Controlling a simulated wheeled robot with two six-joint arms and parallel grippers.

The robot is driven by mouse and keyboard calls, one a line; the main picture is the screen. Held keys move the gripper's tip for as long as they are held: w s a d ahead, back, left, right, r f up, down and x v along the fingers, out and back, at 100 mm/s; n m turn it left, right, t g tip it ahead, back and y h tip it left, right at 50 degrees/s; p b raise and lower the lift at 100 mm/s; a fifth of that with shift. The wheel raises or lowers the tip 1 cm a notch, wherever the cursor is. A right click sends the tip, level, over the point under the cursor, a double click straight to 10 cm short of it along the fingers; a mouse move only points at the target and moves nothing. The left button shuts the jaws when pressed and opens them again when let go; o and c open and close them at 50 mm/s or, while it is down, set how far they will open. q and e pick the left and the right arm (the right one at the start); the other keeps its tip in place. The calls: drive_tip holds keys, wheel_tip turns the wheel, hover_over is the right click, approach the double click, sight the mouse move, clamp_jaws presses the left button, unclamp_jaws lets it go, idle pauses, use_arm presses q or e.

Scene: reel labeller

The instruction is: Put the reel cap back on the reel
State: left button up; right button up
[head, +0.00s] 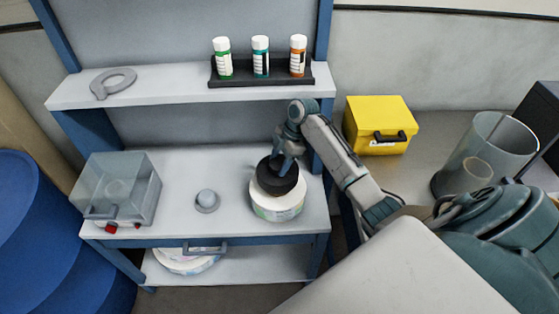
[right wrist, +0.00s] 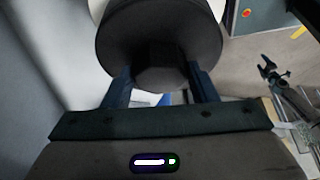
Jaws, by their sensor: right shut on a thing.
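The reel cap (head: 274,178) is a black disc, tilted, at the top of the white reel (head: 278,204) on the workbench. My right gripper (head: 288,160) comes down from above and is shut on the cap. In the right wrist view the dark cap (right wrist: 158,30) fills the top between the two fingers of my right gripper (right wrist: 160,90). Whether the cap is seated on the reel or held just above it, I cannot tell.
A clear box (head: 120,190) and a small round knob (head: 207,199) stand on the bench to the left. A yellow box (head: 379,124) stands at right.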

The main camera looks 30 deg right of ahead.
idle(0.3)
drive_tip(key=shift+f+b, duration=0.3)
drive_tip(key=shift+f, duration=0.2)
drive_tip(key=shift+f+b, duration=0.85)
drive_tip(key=shift+f, duration=0.75)
drive_tip(key=o, duration=1.3)
drive_tip(key=shift+c, duration=0.2)
drive_tip(key=b+v, duration=0.2)
drive_tip(key=v, duration=0.8)
drive_tip(key=shift+b, duration=0.4)
drive_tip(key=shift+d+r, duration=0.15)
drive_tip(key=shift+r, duration=0.3)
